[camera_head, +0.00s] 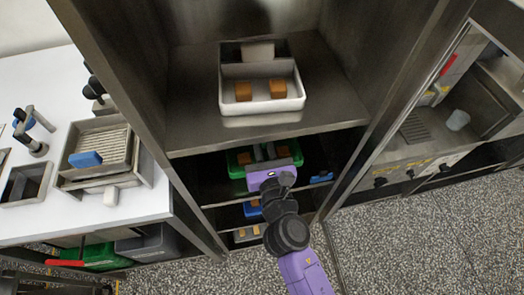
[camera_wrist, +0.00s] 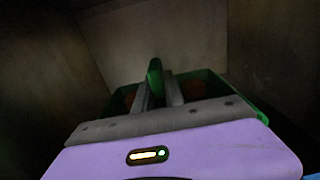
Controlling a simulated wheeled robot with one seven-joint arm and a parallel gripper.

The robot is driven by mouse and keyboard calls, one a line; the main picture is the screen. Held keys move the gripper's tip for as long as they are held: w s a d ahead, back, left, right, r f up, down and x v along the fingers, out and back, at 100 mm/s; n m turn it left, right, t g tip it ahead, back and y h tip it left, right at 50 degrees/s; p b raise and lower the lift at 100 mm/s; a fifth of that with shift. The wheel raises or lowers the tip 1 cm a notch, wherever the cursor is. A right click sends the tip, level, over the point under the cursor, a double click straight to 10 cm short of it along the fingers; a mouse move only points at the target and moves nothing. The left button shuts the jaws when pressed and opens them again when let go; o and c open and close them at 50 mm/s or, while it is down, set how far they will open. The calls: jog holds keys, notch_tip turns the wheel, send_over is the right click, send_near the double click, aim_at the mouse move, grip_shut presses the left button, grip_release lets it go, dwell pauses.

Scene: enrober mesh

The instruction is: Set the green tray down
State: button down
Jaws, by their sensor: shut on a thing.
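The green tray (camera_head: 236,168) is inside the dark steel cabinet, below the upper shelf, with brown blocks in it. My gripper (camera_head: 264,158) reaches into this opening from the front. In the wrist view my gripper (camera_wrist: 158,92) has its two fingers closed around an upright green part (camera_wrist: 155,70) of the tray. The tray's green rim (camera_wrist: 262,113) shows behind and to the right of the fingers. The tray looks about level. Shadow and my gripper hide its underside, so I cannot tell whether it touches a support.
A white tray (camera_head: 289,104) with two brown blocks stands on the upper shelf (camera_head: 190,133). Lower down are a blue tray (camera_head: 251,210) and a grey tray (camera_head: 240,236). A blue item (camera_head: 321,178) is at the right. Cabinet walls flank my arm closely.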

jog(key=shift+f+b, duration=1.55)
jog(key=shift+f, duration=0.35)
jog(key=shift+f, duration=0.15)
jog(key=c, duration=1.4)
grip_release()
jog(key=shift+r, duration=0.25)
jog(key=b+v, duration=0.1)
jog(key=v, duration=1.1)
jog(key=shift+s+f, duration=0.1)
